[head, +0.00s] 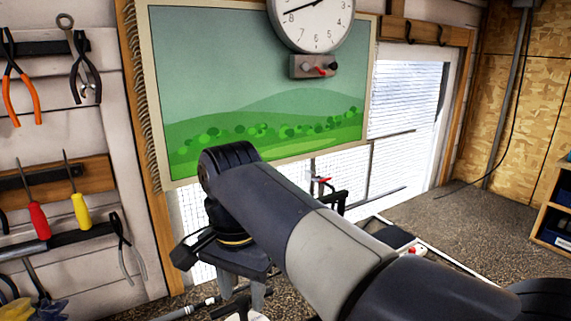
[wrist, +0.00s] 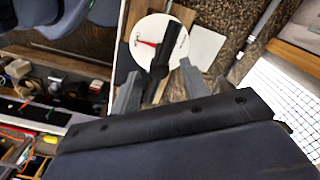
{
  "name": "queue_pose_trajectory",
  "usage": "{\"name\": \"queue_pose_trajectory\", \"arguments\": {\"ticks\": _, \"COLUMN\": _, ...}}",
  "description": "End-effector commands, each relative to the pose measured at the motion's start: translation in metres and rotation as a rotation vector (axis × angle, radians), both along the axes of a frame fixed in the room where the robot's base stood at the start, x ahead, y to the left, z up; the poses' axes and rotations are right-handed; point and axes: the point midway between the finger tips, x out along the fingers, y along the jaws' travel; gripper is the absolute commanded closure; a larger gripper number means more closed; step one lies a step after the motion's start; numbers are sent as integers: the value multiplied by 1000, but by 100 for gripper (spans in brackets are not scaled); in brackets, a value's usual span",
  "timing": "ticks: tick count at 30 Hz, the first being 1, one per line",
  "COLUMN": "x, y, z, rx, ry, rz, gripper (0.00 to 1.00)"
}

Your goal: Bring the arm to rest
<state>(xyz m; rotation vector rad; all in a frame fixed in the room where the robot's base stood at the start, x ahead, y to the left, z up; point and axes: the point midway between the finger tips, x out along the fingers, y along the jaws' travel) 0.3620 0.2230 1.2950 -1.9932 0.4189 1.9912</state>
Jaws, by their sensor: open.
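My arm stretches across the head view from the lower right, bends at the middle and hangs down to my gripper (head: 250,290). In the wrist view my gripper (wrist: 159,82) is open, with one grey finger on each side. A dark, rod-like object (wrist: 170,48) shows past and between the fingers; I cannot tell its distance, but the fingers are apart from each other and not closed on it. Below the gripper in the head view, the view is partly hidden by my arm.
A round white surface (wrist: 150,38) with a red-handled tool lies beyond the fingers. A tool wall with pliers (head: 85,75) and screwdrivers (head: 38,215) is at left. A green picture panel (head: 250,60) and a clock (head: 312,18) are behind. Open floor (head: 480,220) shows at right.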

Motion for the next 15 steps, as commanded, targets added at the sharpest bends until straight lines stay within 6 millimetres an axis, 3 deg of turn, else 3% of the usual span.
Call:
{"name": "queue_pose_trajectory", "arguments": {"ticks": 8, "x": 0, "y": 0, "z": 46, "rx": 1, "ry": -1, "rz": 1, "gripper": 57}}
{"name": "queue_pose_trajectory", "arguments": {"ticks": 15, "x": -1, "y": -1, "z": -1, "rx": -3, "ry": 5, "rz": 0, "gripper": 57}}
